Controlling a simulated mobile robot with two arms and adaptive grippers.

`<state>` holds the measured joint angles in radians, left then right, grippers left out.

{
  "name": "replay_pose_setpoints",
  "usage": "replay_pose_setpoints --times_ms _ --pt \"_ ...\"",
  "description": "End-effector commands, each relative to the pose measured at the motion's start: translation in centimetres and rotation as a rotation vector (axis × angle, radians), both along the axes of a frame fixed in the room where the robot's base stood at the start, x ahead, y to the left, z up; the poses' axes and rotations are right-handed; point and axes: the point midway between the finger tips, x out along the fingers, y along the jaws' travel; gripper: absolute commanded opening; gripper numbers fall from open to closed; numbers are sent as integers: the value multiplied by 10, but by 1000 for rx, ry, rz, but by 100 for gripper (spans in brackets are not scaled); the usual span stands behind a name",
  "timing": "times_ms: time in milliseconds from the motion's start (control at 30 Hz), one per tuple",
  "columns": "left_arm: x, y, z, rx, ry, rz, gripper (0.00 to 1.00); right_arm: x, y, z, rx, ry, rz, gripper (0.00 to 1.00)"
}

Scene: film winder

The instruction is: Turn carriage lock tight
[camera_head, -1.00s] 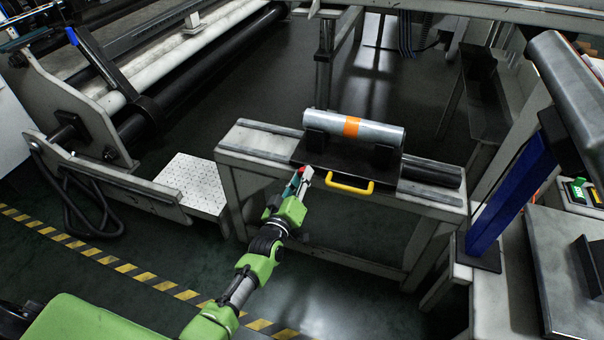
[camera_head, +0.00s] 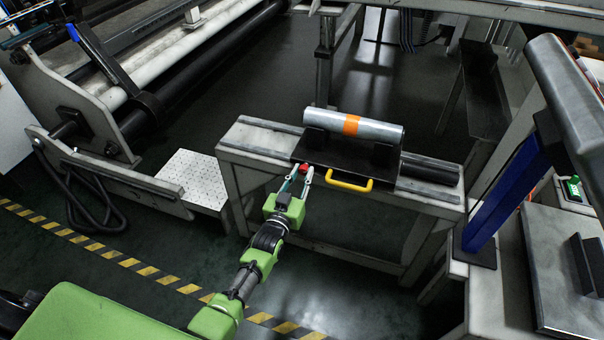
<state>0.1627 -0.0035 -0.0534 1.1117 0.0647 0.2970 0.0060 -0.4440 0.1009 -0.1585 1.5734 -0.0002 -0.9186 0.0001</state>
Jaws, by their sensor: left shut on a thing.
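The carriage lock (camera_head: 304,168) shows as a small red knob at the front left edge of the black carriage (camera_head: 345,160). My left gripper (camera_head: 302,176) reaches up to it from below, with one finger on each side, and is shut on it. Most of the knob is hidden between the fingertips. The carriage sits on the rails of a grey bench and carries a silver roll (camera_head: 375,129) with an orange band. My right gripper is out of view.
A yellow handle (camera_head: 349,184) sticks out of the carriage front, just right of my left gripper. The grey bench (camera_head: 240,149) runs beneath. A blue post (camera_head: 508,195) stands at right, and a large roller machine (camera_head: 85,120) stands at left.

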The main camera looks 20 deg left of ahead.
Motion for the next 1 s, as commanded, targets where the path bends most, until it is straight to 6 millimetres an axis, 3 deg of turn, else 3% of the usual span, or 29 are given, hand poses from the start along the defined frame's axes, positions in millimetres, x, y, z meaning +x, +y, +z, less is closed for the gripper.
replay_pose_setpoints --times_ms 467,500,533,1000 --pt "0 0 -1 14 2 0 0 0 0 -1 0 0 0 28" --pt "0 0 -1 14 2 0 29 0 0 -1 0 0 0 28" --pt "0 0 -1 14 2 0 37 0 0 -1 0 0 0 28" --pt "-9 0 -2 12 2 0 38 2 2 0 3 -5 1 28"
